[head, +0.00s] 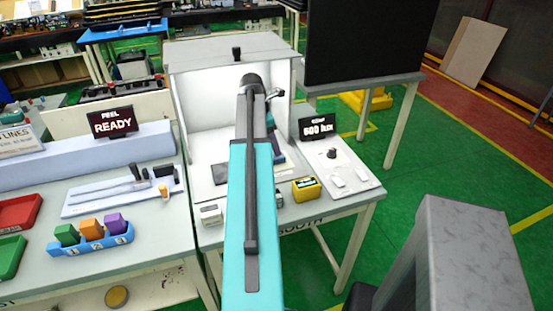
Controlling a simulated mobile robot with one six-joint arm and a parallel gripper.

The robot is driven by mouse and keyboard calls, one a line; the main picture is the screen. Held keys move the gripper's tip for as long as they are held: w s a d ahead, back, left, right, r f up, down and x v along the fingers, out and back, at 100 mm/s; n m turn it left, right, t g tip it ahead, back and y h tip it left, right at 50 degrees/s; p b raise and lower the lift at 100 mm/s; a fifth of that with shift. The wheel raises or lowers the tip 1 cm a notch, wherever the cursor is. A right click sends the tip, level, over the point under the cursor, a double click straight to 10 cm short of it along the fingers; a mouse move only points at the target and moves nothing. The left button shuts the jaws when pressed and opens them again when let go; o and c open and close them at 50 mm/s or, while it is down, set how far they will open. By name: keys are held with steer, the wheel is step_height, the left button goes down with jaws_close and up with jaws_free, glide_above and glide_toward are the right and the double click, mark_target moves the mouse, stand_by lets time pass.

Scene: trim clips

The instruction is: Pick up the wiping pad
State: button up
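I cannot tell for sure which thing is the wiping pad. A small yellow block with a dark top (306,189) sits on the front of the middle table, right of my arm. A small white block (211,214) sits at that table's front left corner. My teal and grey arm reaches up the middle of the head view toward the white light booth. It covers the middle of the booth floor. My gripper is hidden behind the arm, so its fingers and anything in them do not show.
The booth (205,110) has side walls and a top. Right of it are a black sign (318,127) and a white panel with a dark knob (333,153). The left table holds a blue rack (90,246) with coloured blocks and a pale tray (95,203). Green floor lies right.

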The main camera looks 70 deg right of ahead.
steer(key=shift+p+x, duration=1.05)
steer(key=shift+x, duration=1.55)
steer(key=shift+w, duration=0.2)
steer(key=c, duration=1.1)
steer(key=shift+r, duration=0.2)
steer(key=shift+d+r+b, duration=0.1)
steer(key=shift+r+b, duration=0.6)
steer(key=shift+r, duration=0.35)
steer(key=w+a+b, duration=0.1)
steer(key=w+a, duration=0.2)
steer(key=w, duration=0.1)
steer(key=w+a+b, duration=0.2)
steer(key=w+a, duration=0.2)
steer(key=w, duration=0.1)
steer(key=w+a+r+b, duration=0.1)
steer(key=w+a+b, duration=0.1)
steer(key=w+a, duration=0.2)
steer(key=shift+w+a, duration=0.25)
steer(key=shift+w, duration=0.25)
